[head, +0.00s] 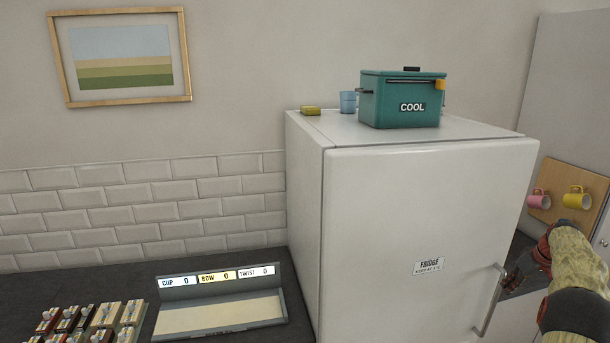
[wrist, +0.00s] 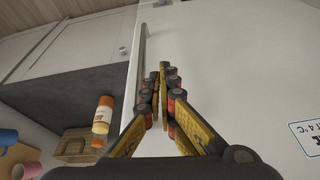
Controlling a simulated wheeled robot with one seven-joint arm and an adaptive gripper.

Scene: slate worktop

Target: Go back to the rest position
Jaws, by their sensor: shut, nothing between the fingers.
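My gripper (head: 518,275) is at the lower right of the head view, beside the fridge's front and close to its handle (head: 489,302). In the wrist view my gripper (wrist: 161,72) has its fingers together with nothing between them. The handle (wrist: 140,60) runs just left of the fingertips there; I cannot tell whether they touch. The white fridge (head: 410,210) has its door closed, and the door face (wrist: 240,60) fills the right of the wrist view.
Mugs (head: 577,198) hang at right. A bottle (wrist: 103,115) shows in the wrist view.

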